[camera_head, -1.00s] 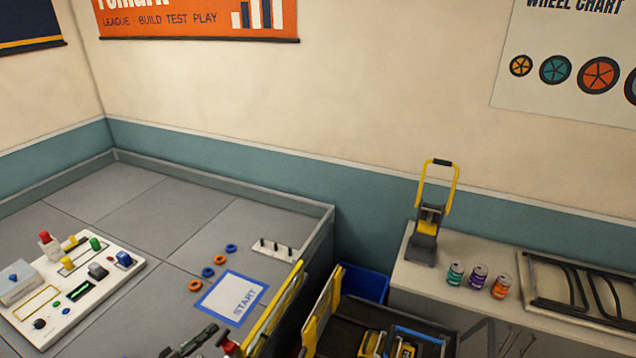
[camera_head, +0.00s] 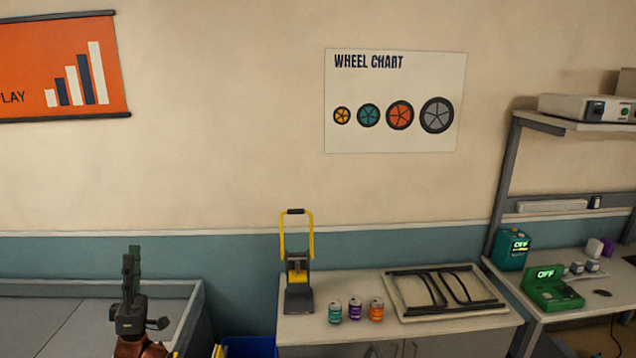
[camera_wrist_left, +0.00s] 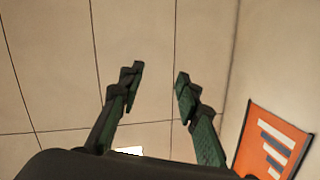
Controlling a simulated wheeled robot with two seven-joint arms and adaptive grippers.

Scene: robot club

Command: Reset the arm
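My left gripper (camera_head: 132,272) stands at the lower left of the head view, fingers pointing up, in front of the grey walled table. The left wrist view shows the same gripper (camera_wrist_left: 158,85) with its two dark green fingers apart and nothing between them. Behind the fingers in that view are ceiling panels and the orange banner (camera_wrist_left: 272,142). My right gripper does not show in either view.
A low bench (camera_head: 400,331) holds a yellow-handled device (camera_head: 298,268), three cans (camera_head: 355,309) and a framed tray (camera_head: 445,316). A blue bin (camera_head: 250,347) stands left of it. A workbench with green devices (camera_head: 552,290) is at the right.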

